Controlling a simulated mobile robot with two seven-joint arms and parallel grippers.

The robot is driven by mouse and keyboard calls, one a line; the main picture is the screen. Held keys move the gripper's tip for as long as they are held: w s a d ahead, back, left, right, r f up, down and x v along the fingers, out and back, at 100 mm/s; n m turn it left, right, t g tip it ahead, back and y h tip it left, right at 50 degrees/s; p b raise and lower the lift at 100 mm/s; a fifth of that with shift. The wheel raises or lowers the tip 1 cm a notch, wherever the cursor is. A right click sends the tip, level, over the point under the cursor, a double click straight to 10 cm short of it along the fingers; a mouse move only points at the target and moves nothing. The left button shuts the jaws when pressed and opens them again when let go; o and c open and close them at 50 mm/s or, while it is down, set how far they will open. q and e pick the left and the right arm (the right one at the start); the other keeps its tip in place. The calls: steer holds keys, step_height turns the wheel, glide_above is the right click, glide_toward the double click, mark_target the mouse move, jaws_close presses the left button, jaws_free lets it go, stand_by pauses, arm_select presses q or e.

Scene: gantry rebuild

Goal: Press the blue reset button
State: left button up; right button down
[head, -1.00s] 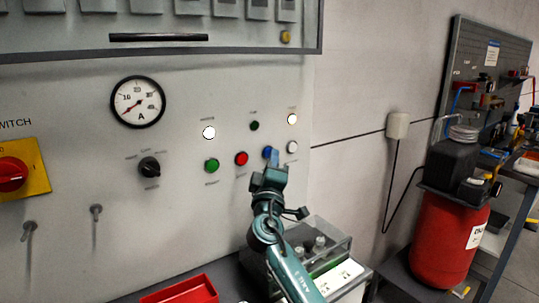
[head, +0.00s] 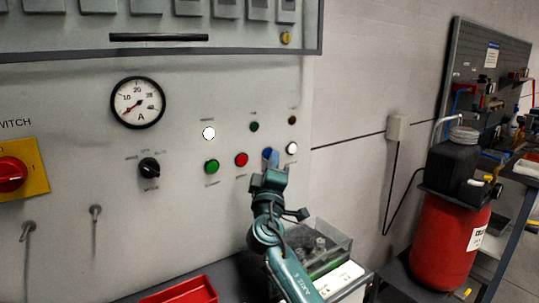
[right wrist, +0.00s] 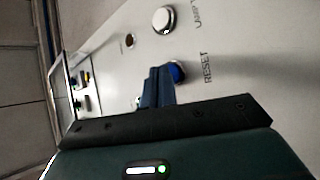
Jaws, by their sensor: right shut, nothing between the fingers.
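The blue reset button (head: 267,153) is on the grey panel, between the red button and the white one. In the right wrist view the blue button (right wrist: 178,71) shows beside the lettering RESET, partly covered by my fingers. My right gripper (head: 275,162) is shut and empty, its fingertips pointing at the panel right by the blue button. In the right wrist view the shut fingers (right wrist: 156,84) overlap the button's edge; I cannot tell whether they touch it. My left gripper is not in view.
A green button (head: 212,166), a red button (head: 241,159) and a white button (head: 291,148) are close by. The upper right lamp (head: 292,120) is dark. A clear-lidded box (head: 325,240) and a red tray (head: 185,291) stand below the panel.

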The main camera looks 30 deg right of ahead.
steer(key=shift+s, duration=0.5)
steer(key=shift+s+d+p, duration=0.15)
steer(key=shift+s+p, duration=0.15)
steer(key=shift+s, duration=0.95)
steer(key=shift+s+d+p, duration=0.1)
steer(key=shift+s+p, duration=0.2)
steer(key=shift+s, duration=0.95)
